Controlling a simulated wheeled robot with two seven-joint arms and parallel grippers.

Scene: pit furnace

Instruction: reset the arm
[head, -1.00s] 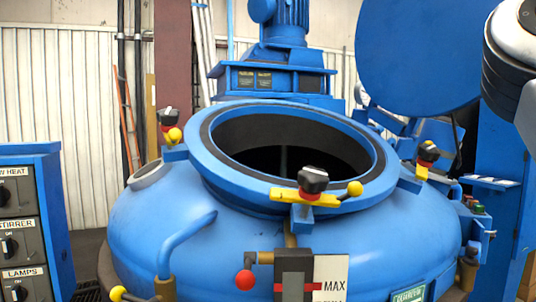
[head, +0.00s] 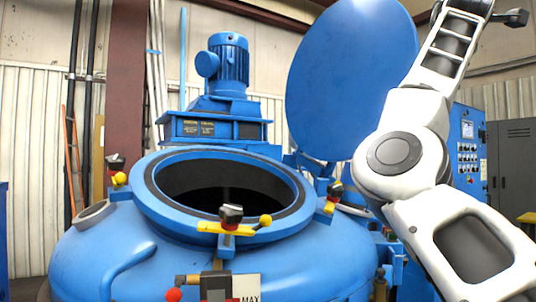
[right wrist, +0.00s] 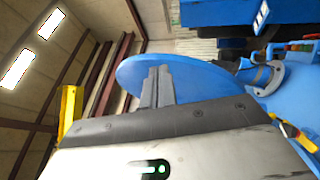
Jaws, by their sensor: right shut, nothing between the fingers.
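My right arm rises on the right of the head view, bent, with its forearm running up past the top edge. Its fingers are not clearly seen there. In the right wrist view my right gripper (right wrist: 156,82) has its two grey fingers together and empty, in front of the round blue lid (right wrist: 205,80). My left gripper is not in view. The blue pit furnace (head: 160,255) stands ahead with its round mouth open, and the raised lid (head: 345,75) is behind my right arm.
Clamps with black knobs and yellow handles, one at the front (head: 231,220), sit around the furnace rim. A blue motor (head: 228,62) stands behind. A control cabinet (head: 468,145) and a grey locker (head: 515,160) are at the right. An orange ladder (head: 71,160) leans at the left.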

